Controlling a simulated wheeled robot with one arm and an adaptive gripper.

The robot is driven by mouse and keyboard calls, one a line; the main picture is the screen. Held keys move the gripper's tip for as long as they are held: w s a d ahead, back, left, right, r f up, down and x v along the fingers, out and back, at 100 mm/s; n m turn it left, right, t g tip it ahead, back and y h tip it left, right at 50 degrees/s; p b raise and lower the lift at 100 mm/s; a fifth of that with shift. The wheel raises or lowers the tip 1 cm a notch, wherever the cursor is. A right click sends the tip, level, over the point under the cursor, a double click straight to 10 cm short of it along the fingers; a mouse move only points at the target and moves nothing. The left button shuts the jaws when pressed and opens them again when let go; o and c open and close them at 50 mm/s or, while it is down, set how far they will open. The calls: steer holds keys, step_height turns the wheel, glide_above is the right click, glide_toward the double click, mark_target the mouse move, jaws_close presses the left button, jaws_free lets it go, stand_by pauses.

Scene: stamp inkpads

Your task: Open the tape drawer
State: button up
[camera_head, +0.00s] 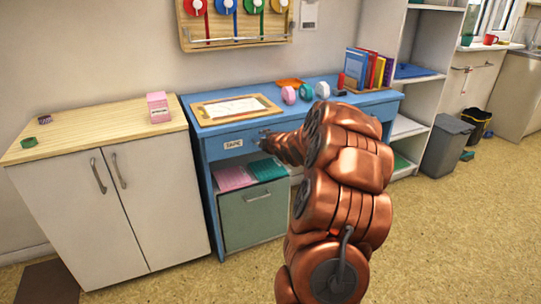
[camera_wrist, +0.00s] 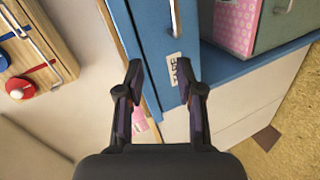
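The tape drawer (camera_head: 240,137) is a blue drawer front under the blue desktop, with a white TAPE label (camera_head: 233,144). It looks shut. In the wrist view the drawer front (camera_wrist: 150,40) runs up the middle, with the label (camera_wrist: 181,78) near the right fingertip and a metal handle (camera_wrist: 175,17) beyond the fingertips. My gripper (camera_wrist: 160,72) is open and empty, its two fingers apart in front of the drawer. In the head view my copper arm hides part of the drawer front, and my gripper (camera_head: 266,143) is near the handle, mostly hidden.
A white cabinet (camera_head: 105,215) stands at left.

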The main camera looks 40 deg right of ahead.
steer(key=s+d+f+n+t+b, duration=0.1)
steer(key=d+f+n+t+b, duration=0.15)
steer(key=d+f, duration=0.3)
steer(key=shift+g, duration=0.35)
steer(key=shift+d+r+x, duration=0.15)
steer(key=shift+d+x, duration=0.05)
steer(key=shift+x, duration=1.1)
steer(key=shift+d+r+x, duration=0.15)
steer(key=shift+x, duration=1.1)
steer(key=shift+d+r+x, duration=0.1)
steer(key=shift+d+x, duration=0.1)
steer(key=shift+x, duration=1.1)
steer(key=shift+s, duration=0.1)
jaws_close()
